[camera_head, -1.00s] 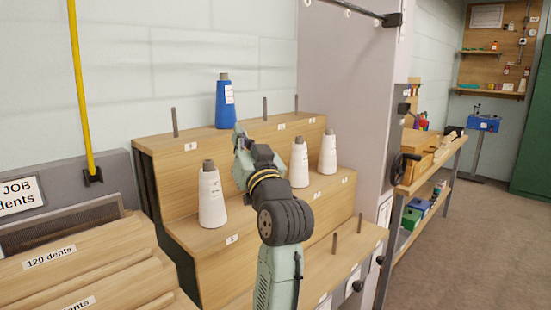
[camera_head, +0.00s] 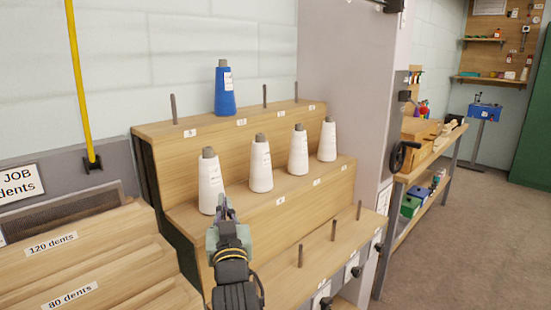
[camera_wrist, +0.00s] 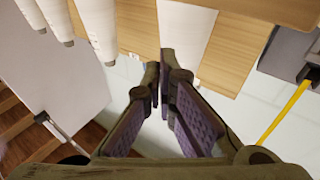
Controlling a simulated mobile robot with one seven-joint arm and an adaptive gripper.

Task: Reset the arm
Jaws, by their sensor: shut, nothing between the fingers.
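My gripper (camera_head: 223,205) is low in the head view, in front of the middle step of the wooden rack (camera_head: 190,240). It is just below the leftmost white cone (camera_head: 210,182) in the picture; I cannot tell if they touch. In the wrist view my gripper (camera_wrist: 166,68) has its two dark fingers close together with nothing held between them. Several white cones stand upright on the middle step, including ones at the middle (camera_head: 260,165) and right (camera_head: 327,140). A blue cone (camera_head: 225,92) stands on the top step.
Bare pegs stand on the top step and on the lowest step (camera_head: 333,231). Wooden slats (camera_head: 80,262) lie at the left by a yellow upright bar (camera_head: 80,80). A grey cabinet side (camera_head: 350,110) rises behind the rack. A workbench (camera_head: 425,170) and open floor are at the right.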

